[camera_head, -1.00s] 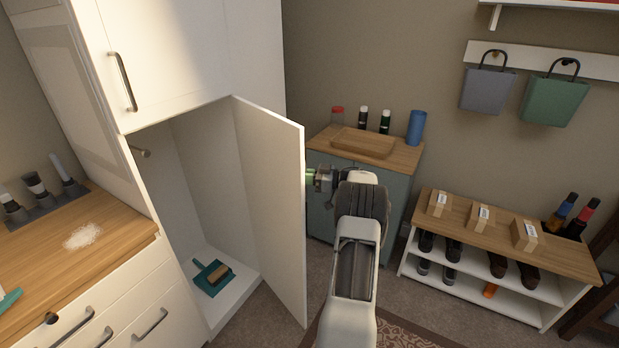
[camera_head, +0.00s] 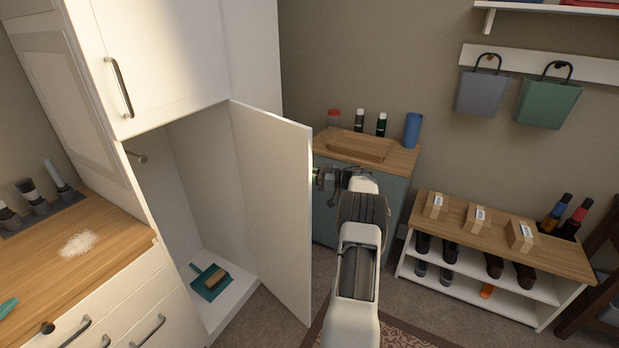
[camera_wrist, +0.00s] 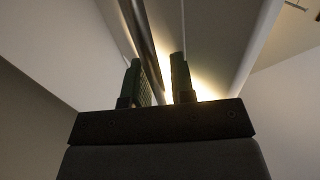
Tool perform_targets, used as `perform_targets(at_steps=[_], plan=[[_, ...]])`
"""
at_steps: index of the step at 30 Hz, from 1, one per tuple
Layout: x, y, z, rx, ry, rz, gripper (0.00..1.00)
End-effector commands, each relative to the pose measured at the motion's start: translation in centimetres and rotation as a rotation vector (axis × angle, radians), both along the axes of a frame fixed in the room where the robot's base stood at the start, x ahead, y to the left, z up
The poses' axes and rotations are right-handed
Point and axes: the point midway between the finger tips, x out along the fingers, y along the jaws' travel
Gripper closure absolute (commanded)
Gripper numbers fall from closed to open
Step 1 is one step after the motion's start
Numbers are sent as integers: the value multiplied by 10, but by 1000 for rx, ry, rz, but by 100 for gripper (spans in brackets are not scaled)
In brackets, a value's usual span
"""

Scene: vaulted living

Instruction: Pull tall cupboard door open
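The tall cupboard (camera_head: 190,200) stands at the left in the head view. Its lower white door (camera_head: 272,205) stands well open, and I see its inner face. My gripper (camera_head: 320,178) is at the door's outer side, mostly hidden behind its free edge. In the wrist view, the two dark fingers of my gripper (camera_wrist: 160,80) stand on either side of a long dark handle bar (camera_wrist: 148,45). The bar runs along the pale door (camera_wrist: 212,45). The fingers appear closed around it, though the contact is dim.
A dustpan with brush (camera_head: 211,281) lies on the cupboard floor. A grey-green cabinet (camera_head: 385,205) with a wooden top stands behind my gripper. A shoe bench (camera_head: 500,243) is at the right. A patterned rug (camera_head: 400,338) lies on the floor near my arm.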

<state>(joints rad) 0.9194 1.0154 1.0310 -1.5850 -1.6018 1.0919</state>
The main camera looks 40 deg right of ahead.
Motion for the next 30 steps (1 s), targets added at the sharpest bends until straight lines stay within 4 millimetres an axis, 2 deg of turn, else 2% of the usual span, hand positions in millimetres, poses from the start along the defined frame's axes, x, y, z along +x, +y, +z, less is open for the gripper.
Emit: perform_targets(at_steps=[1, 4, 14, 30], plan=[[-1, -1, -1, 1, 1, -1, 72], [-2, -2, -2, 0, 1, -4, 64], [-7, -7, -3, 0, 1, -5, 64], [-84, -69, -3, -1, 1, -5, 64]])
